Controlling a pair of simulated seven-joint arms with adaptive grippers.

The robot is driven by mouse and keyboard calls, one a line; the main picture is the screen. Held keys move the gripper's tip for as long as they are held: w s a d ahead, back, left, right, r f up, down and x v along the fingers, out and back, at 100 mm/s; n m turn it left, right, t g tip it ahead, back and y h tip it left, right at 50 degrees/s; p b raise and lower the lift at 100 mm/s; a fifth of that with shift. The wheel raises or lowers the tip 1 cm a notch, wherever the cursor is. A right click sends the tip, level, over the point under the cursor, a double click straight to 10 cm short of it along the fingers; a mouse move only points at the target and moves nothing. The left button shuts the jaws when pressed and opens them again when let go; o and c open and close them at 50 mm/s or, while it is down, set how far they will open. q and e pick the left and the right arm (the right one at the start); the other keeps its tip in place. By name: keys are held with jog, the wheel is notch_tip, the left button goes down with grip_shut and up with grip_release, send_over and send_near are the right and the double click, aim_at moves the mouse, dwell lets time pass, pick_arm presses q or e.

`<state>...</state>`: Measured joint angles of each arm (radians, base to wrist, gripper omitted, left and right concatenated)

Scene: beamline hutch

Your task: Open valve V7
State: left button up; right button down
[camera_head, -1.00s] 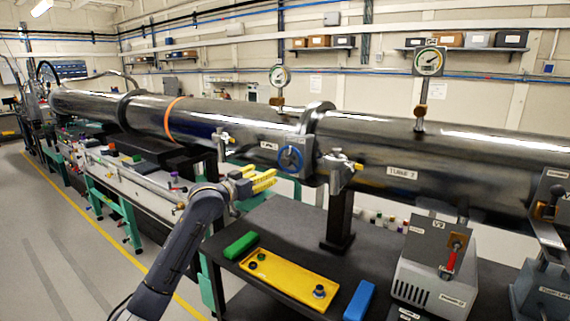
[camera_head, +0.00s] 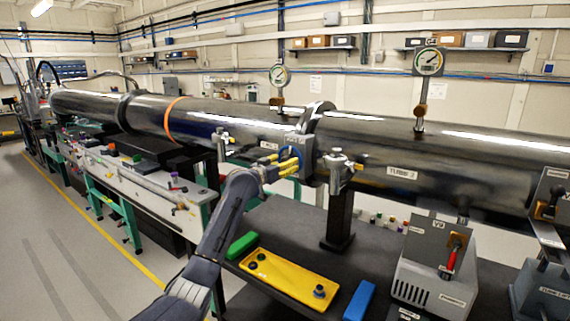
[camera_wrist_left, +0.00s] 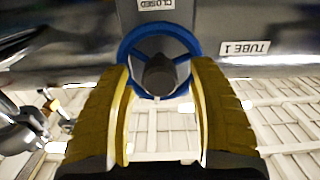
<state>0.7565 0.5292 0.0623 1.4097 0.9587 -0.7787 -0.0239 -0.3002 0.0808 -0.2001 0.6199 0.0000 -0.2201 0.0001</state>
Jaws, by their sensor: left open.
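A blue handwheel (camera_wrist_left: 158,28) with a dark hub is mounted on the valve block (camera_head: 299,143) between the two tube sections. I cannot read a V7 mark on it. A "CLOSED" tag (camera_wrist_left: 157,4) shows upside down by the wheel in the left wrist view. My left gripper (camera_head: 284,163) is in front of the wheel, and its yellow fingers hide most of it in the head view. In the left wrist view the open fingers (camera_wrist_left: 158,68) stand on either side of the wheel; I cannot tell whether they touch it. My right gripper is not in view.
A metal fitting (camera_head: 340,165) on a black post stands right of the wheel. Below, the dark bench holds a yellow tray (camera_head: 285,282), a green block (camera_head: 242,245), a blue block (camera_head: 359,300) and a grey box with a red-handled valve (camera_head: 451,259). The big tube (camera_head: 440,165) runs behind.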

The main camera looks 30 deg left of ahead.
pick_arm(q)
jog(key=shift+w, duration=0.2)
grip_shut()
jog(key=shift+n, duration=1)
grip_release()
jog(key=s, duration=1.2)
jog(key=shift+a, duration=0.25)
dwell(0.4)
